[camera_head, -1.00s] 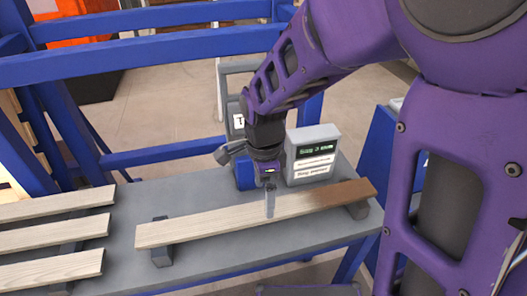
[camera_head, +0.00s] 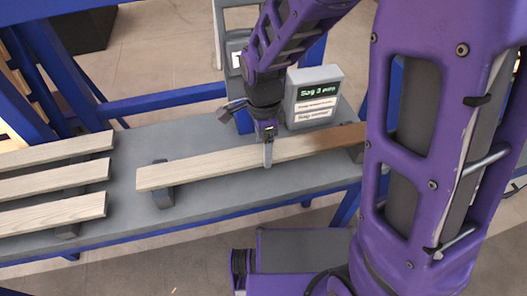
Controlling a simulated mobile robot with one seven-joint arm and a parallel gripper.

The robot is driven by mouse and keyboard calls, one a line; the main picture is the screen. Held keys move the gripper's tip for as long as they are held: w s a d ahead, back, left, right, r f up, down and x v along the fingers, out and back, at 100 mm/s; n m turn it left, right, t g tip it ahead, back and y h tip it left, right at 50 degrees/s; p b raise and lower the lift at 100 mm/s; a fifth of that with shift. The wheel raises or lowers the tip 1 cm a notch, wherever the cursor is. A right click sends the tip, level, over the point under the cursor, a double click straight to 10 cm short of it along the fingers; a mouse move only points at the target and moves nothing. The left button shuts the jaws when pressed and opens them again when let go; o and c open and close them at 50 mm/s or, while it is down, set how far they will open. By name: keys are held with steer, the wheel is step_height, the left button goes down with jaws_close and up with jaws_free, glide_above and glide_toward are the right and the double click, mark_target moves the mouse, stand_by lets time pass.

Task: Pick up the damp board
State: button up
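A long pale board (camera_head: 210,166) with a darker brown right part lies across two dark support blocks on the grey bench; it is the only board with a dark stretch, which looks like the damp one. Its right end is partly hidden behind my arm. My gripper (camera_head: 267,152) points down at about the board's middle. One finger shows in front of the board's near edge; the other finger is hidden behind it, so I cannot tell whether it grips the board. The board still appears to rest on the left block (camera_head: 162,190).
Three pale boards (camera_head: 50,178) lie on the bench (camera_head: 215,205) at the left. Blue frame rails (camera_head: 160,101) run behind the bench.

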jaws_close()
steer(key=shift+r, duration=0.1)
